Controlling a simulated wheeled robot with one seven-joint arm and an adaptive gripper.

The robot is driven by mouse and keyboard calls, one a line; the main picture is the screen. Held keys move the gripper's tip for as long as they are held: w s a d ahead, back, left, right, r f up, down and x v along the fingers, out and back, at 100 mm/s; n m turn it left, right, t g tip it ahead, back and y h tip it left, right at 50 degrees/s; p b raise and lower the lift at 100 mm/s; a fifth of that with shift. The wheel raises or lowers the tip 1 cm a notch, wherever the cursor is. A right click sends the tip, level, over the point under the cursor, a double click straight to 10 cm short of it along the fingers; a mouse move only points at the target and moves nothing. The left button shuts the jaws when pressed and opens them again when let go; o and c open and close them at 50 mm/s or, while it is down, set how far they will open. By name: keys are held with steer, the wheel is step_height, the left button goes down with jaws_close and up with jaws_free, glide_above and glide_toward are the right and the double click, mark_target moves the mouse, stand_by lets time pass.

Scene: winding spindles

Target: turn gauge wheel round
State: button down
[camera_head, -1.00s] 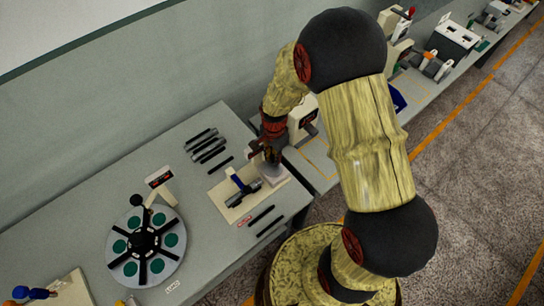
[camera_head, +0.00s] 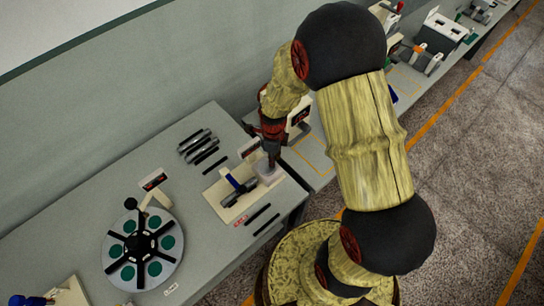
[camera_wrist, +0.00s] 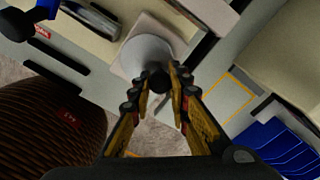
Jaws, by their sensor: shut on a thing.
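The grey disc that appears to be the gauge wheel (camera_wrist: 146,52) lies on a pale square block in the wrist view, with a small dark knob (camera_wrist: 158,80) at its near edge. My gripper (camera_wrist: 159,84) is shut on that knob, one fingertip on each side. In the head view my gripper (camera_head: 271,160) points down over the white block (camera_head: 268,175) at the right end of the bench fixture. The wheel itself is mostly hidden there by my gripper.
Beside the block, a cream board (camera_head: 232,207) carries a dark spindle and a blue-handled part (camera_head: 236,183). Dark rods lie behind and in front of it. A round spoked plate with green discs (camera_head: 142,246) stands at the left. Blue bins (camera_wrist: 272,147) show at lower right in the wrist view.

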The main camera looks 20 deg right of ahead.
steer(key=m, duration=0.2)
steer(key=s+m, duration=0.1)
steer(key=m, duration=0.1)
steer(key=shift+m, duration=0.3)
steer(key=shift+s+a+m, duration=0.15)
steer(key=shift+s+m, duration=0.05)
steer(key=shift+m, duration=0.75)
steer(key=shift+s+a+m, duration=0.1)
steer(key=shift+s+m, duration=0.05)
steer(key=shift+m, duration=0.8)
steer(key=c, duration=1.7)
jaws_free()
steer(key=shift+s, duration=0.1)
steer(key=shift+o, duration=0.2)
steer(key=shift+r, duration=0.1)
step_height(320, 180, up, 12)
